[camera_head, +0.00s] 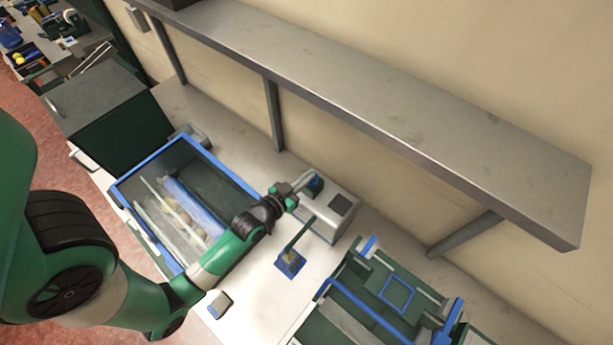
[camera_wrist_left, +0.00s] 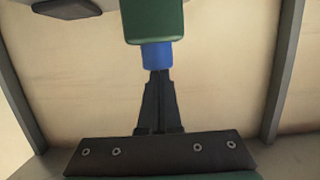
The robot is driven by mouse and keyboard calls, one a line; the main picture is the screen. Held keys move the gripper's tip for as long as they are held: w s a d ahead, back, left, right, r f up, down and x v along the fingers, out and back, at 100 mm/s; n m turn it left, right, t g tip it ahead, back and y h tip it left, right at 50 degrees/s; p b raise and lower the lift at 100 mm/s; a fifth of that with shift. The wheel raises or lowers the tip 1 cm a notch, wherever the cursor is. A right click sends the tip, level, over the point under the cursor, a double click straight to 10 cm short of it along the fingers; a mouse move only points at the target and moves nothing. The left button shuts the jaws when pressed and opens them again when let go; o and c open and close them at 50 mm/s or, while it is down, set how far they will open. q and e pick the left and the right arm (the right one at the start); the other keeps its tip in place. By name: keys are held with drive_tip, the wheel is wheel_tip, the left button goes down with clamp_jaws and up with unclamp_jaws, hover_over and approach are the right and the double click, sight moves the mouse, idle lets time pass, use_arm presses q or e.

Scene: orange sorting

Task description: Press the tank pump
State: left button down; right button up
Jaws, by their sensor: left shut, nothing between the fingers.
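The tank pump appears to be the pale box (camera_head: 322,222) with a dark square on top, on the white table near the wall. A blue and dark green part stands at its left end (camera_head: 316,186). My left gripper (camera_head: 306,180) is shut and empty, with its fingers at that part. In the left wrist view, my closed fingertips (camera_wrist_left: 158,74) meet or overlap the lower end of a blue collar (camera_wrist_left: 157,55) under a green block (camera_wrist_left: 153,20). I cannot tell whether they press on it. My right gripper is not in view.
A blue-rimmed crate (camera_head: 145,235) with tubes stands left of my forearm. A green arm with a small blue-edged piece (camera_head: 291,264) is in front of the box. A green rack (camera_head: 395,290) is at lower right. A grey shelf (camera_head: 400,110) overhangs the back.

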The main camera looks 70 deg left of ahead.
use_arm(q)
wheel_tip(320, 180, down, 2)
drive_tip(key=shift+f+b, duration=0.1)
drive_tip(key=shift+b, duration=0.2)
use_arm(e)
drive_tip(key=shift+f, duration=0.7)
use_arm(q)
wheel_tip(320, 180, up, 6)
drive_tip(key=p, duration=0.5)
drive_tip(key=shift+f, duration=0.2)
drive_tip(key=f+b+v, duration=0.1)
drive_tip(key=v, duration=0.8)
drive_tip(key=shift+s+d, duration=0.2)
drive_tip(key=shift+s, duration=0.2)
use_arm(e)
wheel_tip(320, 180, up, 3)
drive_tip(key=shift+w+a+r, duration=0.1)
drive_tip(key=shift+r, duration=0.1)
